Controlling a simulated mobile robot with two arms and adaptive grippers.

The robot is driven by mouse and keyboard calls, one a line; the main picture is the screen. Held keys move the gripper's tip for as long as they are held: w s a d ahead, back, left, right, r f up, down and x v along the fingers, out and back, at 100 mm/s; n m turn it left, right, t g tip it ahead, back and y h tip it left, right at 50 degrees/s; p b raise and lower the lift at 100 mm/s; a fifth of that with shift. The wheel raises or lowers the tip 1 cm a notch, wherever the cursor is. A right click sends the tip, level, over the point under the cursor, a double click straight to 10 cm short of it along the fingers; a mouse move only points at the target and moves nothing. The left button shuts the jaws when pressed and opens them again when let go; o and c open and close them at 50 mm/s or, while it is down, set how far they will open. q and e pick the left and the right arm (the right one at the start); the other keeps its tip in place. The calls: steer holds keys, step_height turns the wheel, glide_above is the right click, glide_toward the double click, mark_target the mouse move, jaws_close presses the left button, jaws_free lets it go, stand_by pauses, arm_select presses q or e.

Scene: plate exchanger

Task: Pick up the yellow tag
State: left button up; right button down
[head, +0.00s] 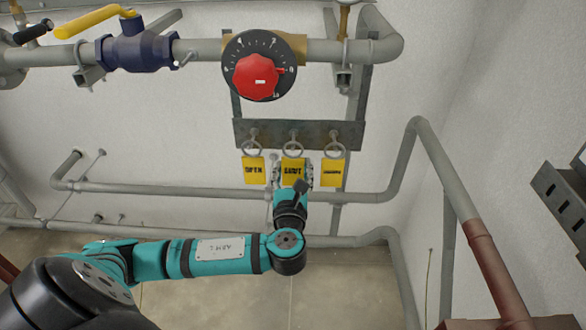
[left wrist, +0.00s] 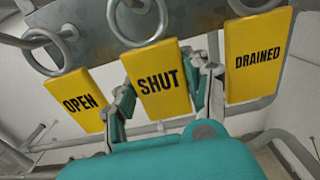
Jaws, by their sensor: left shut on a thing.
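Three yellow tags hang from rings on a dark metal bar (head: 345,133). In the left wrist view they read OPEN (left wrist: 76,100), SHUT (left wrist: 158,82) and DRAINED (left wrist: 257,56); in the head view the OPEN tag (head: 253,170) is left, the SHUT tag (head: 292,168) in the middle and the DRAINED tag (head: 332,172) right. My left gripper (head: 292,177) is at the SHUT tag with a finger on either side, shut on it. The SHUT tag is still below its ring (left wrist: 140,20) at the bar. My right gripper is not in view.
Above the bar is a red knob (head: 258,77) on a black dial. A blue valve (head: 136,50) with a yellow lever (head: 92,22) sits on the upper pipe. A grey pipe (head: 190,189) runs behind my gripper. A slotted metal bracket (head: 562,195) is at the right.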

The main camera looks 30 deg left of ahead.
arm_select(q)
steer(key=shift+c, duration=1.4)
steer(key=shift+r, duration=0.1)
steer(key=shift+r, duration=0.25)
steer(key=b+v, duration=0.3)
steer(key=v, duration=1.5)
steer(key=shift+r, duration=0.4)
steer(key=shift+w, duration=0.4)
steer(key=shift+p+x, duration=2.65)
steer(key=shift+x, duration=6)
